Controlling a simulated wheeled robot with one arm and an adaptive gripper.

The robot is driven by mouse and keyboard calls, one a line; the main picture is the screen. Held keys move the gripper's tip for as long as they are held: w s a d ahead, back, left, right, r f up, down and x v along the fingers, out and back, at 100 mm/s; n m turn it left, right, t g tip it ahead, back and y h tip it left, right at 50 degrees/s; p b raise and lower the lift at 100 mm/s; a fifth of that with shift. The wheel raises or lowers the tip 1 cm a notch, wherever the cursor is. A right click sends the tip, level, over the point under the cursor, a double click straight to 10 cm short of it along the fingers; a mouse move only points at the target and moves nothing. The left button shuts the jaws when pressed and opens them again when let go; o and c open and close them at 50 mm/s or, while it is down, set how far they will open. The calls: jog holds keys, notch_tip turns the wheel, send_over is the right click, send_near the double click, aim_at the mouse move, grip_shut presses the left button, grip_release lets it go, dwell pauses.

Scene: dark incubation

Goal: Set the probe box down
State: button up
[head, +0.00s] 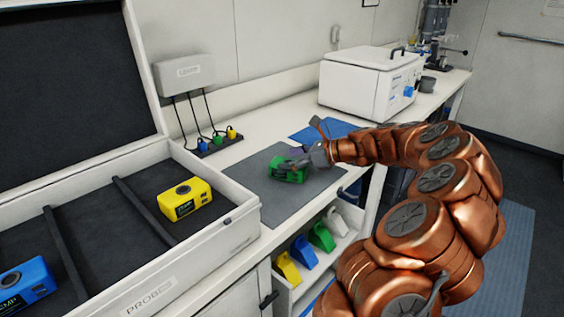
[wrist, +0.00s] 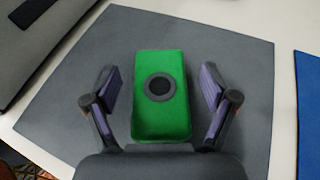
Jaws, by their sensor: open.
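The green probe box (head: 287,171) lies on the grey mat (head: 262,200) on the bench. In the wrist view the green box (wrist: 160,120) has a dark round port on its top face and rests flat on the grey mat (wrist: 240,80). My gripper (head: 303,158) is at the box, reaching in from the right. In the wrist view my gripper (wrist: 160,100) is open, with one finger on each side of the box and a gap on both sides. In the head view the gripper partly hides the box.
An open case (head: 240,222) at left holds a yellow box (head: 185,198) and a blue box (head: 24,284) in divided compartments. A blue mat (head: 318,130) lies beyond the grey mat. A white instrument (head: 368,85) stands further back. Coloured plugs (head: 217,137) sit by the wall.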

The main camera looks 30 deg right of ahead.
jog(key=v, duration=0.9)
jog(key=shift+s, duration=0.1)
jog(key=shift+d, duration=0.1)
dwell(0.3)
